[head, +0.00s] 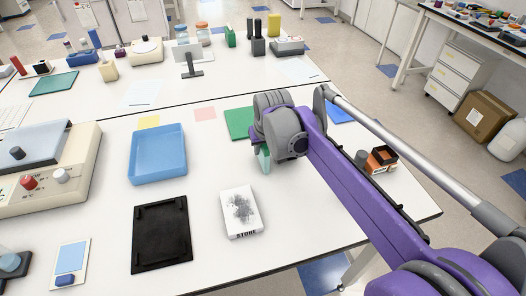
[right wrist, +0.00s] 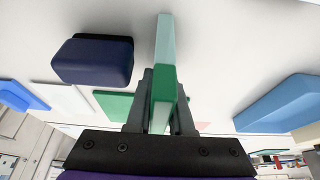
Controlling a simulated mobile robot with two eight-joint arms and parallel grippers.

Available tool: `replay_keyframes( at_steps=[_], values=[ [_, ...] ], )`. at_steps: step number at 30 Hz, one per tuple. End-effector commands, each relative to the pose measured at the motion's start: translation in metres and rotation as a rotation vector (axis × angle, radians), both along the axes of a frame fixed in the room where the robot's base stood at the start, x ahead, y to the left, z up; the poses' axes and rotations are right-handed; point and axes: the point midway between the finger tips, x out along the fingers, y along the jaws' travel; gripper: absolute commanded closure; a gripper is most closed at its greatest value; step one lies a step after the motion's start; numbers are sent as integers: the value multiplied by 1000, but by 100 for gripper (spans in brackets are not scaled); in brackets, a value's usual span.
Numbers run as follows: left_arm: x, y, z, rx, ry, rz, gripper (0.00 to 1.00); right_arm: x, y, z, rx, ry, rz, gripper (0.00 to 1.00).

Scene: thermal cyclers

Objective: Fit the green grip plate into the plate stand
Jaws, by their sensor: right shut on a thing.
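My right gripper (head: 264,150) hangs over the middle of the table, its fingers mostly hidden behind the wrist in the head view. It is shut on the green grip plate (right wrist: 165,85), which shows edge-on between the fingers in the right wrist view, with a green grip part and a paler part beyond it. In the head view only a pale green bit of the plate (head: 264,160) shows under the wrist. A flat black frame with raised corners (head: 162,233), seemingly the plate stand, lies empty at the table's front. My left gripper is out of view.
A white box marked STORE (head: 240,212) lies between the black frame and my right gripper. A blue tray (head: 158,155) is behind the frame. A cream machine (head: 50,165) stands at left. A green mat (head: 238,122) lies behind my gripper; a dark blue block (right wrist: 92,60) shows in the wrist view.

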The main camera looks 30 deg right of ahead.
Motion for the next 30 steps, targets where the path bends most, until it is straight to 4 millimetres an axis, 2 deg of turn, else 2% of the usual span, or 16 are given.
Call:
replay_keyframes(
  at_steps=[12, 14, 24, 30],
  values=[
    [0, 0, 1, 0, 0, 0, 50, 0, 0, 6, 0, 0, 0, 100],
    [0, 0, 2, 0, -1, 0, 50, 0, 0, 13, 0, -1, 0, 100],
    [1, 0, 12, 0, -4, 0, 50, 0, 0, 80, 0, -1, 0, 100],
    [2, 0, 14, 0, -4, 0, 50, 0, 0, 99, 0, 0, 0, 100]
  ],
)
